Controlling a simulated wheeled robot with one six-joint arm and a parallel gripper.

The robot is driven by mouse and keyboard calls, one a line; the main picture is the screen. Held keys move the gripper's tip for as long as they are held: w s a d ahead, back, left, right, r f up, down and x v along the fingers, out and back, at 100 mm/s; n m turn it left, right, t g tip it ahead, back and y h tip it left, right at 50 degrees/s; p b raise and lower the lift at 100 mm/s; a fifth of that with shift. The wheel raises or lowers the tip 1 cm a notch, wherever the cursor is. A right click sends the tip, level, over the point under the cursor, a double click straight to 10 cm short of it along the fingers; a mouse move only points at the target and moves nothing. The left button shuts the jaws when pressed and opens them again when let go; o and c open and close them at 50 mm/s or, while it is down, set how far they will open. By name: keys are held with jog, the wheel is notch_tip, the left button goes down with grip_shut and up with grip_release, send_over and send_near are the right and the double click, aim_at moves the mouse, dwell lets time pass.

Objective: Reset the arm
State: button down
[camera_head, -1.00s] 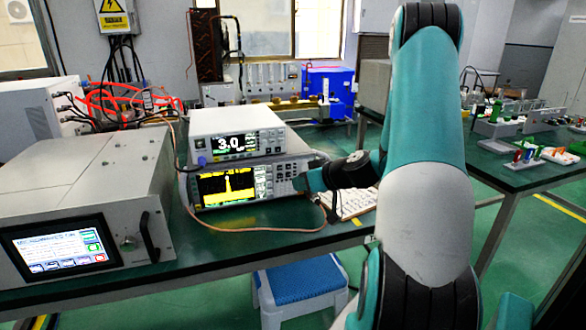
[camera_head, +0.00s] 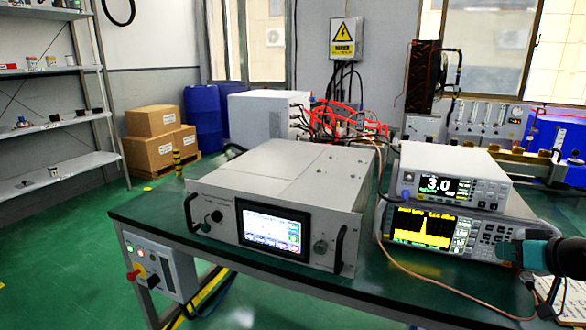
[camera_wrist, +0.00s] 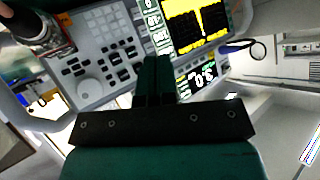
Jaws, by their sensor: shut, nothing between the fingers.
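In the wrist view my gripper (camera_wrist: 160,78) shows as two dark green fingers pressed together, with nothing between them. It points at the button panel of the spectrum analyzer (camera_wrist: 95,62), which appears upside down; I cannot tell whether the fingertips touch it. In the head view only the end of my arm shows at the right edge, with my gripper (camera_head: 506,251) close to the right side of the analyzer (camera_head: 410,211). The rest of my arm is out of that view.
A meter reading 3.0 (camera_head: 488,165) sits on top of the analyzer. A grey microwave generator (camera_head: 280,170) with a lit screen stands to its left on the green bench (camera_head: 140,212). An orange cable (camera_head: 447,290) runs over the bench. A switch box (camera_head: 160,268) hangs at the front left.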

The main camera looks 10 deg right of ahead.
jog(key=a+r+n+g+y+p, duration=0.25)
jog(key=a+r, duration=0.25)
jog(key=a, duration=0.6)
jog(key=a+r+n+g+y+p, duration=0.1)
jog(key=a+r+n+g+y, duration=0.3)
jog(key=a, duration=0.8)
jog(key=s+a+r+g+h+p, duration=0.2)
jog(key=s+a+r, duration=0.3)
jog(key=s+a, duration=0.2)
jog(key=s+a+r+n+g+h+p, duration=0.1)
jog(key=s+a+r, duration=0.4)
jog(key=s, duration=0.7)
jog(key=shift+a+r+g+h+p, duration=0.25)
jog(key=shift+a+g+h+p, duration=0.5)
jog(key=shift+a+g, duration=0.5)
jog(key=shift+n, duration=0.25)
